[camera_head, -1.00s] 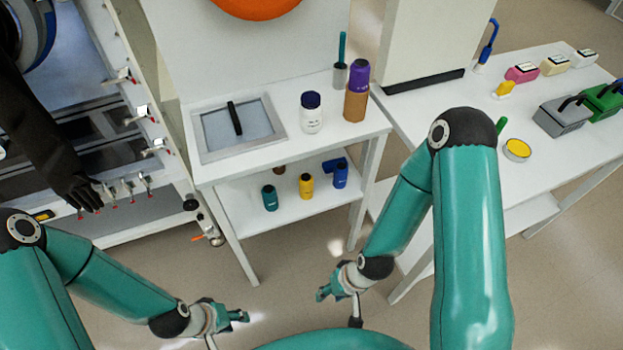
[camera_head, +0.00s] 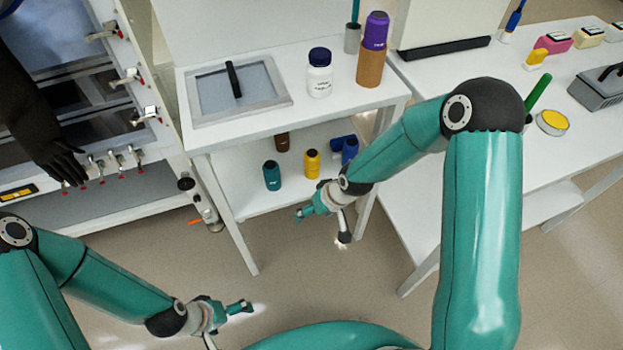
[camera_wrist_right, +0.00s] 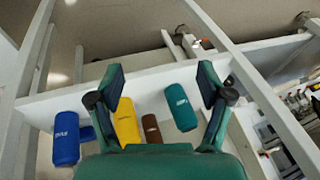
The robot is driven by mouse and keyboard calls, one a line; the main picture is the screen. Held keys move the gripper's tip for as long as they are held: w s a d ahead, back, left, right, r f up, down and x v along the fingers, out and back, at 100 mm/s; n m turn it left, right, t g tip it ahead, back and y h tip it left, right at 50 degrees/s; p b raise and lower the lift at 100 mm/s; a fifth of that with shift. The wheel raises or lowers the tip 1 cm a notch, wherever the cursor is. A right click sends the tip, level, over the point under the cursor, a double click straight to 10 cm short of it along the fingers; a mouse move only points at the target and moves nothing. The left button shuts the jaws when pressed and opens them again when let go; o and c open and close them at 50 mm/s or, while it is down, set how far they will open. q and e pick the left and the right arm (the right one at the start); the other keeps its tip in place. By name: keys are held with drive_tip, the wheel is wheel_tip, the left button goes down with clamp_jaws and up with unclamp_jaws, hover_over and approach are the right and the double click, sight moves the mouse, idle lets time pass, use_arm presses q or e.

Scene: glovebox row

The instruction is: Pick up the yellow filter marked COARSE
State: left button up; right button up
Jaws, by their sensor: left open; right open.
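The yellow filter (camera_head: 312,164) stands on the lower shelf of the small white table, between a teal filter (camera_head: 272,176) and a blue one (camera_head: 349,150). It also shows in the right wrist view (camera_wrist_right: 128,122), partly behind one finger; its marking is not readable. My right gripper (camera_head: 304,212) is open and empty, in front of the shelf, apart from the filters. My left gripper (camera_head: 246,306) is open and empty, low over the floor.
A brown filter (camera_head: 282,142) stands behind, and a second blue filter lies beside the upright blue one. The tabletop (camera_head: 262,122) above and its legs bound the shelf. A white jar (camera_head: 320,75) and a purple-topped bottle (camera_head: 375,40) stand on top.

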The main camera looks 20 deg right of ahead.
sight(310, 160)
drive_tip(key=w+d+r+t+b, duration=0.1)
drive_tip(key=w+d+r+b, duration=0.1)
drive_tip(key=w+b, duration=0.1)
drive_tip(key=w+d+r+n+t+h+b, duration=0.1)
drive_tip(key=w+d+r+b, duration=0.1)
drive_tip(key=w, duration=0.4)
drive_tip(key=w+d+r+n+t+h+b, duration=0.1)
drive_tip(key=w+d+r+b, duration=0.1)
drive_tip(key=w+b, duration=0.2)
drive_tip(key=shift+w+d, duration=0.1)
drive_tip(key=shift+w, duration=0.1)
drive_tip(key=shift+w+f+b, duration=0.1)
drive_tip(key=shift+w+b, duration=0.15)
drive_tip(key=shift+b, duration=0.1)
drive_tip(key=b+x, duration=0.1)
drive_tip(key=x, duration=1)
drive_tip(key=shift+d, duration=0.15)
use_arm(q)
wheel_tip(310, 160, down, 14)
drive_tip(key=shift+f, duration=0.1)
use_arm(e)
drive_tip(key=c, duration=1.3)
drive_tip(key=shift+c, duration=0.4)
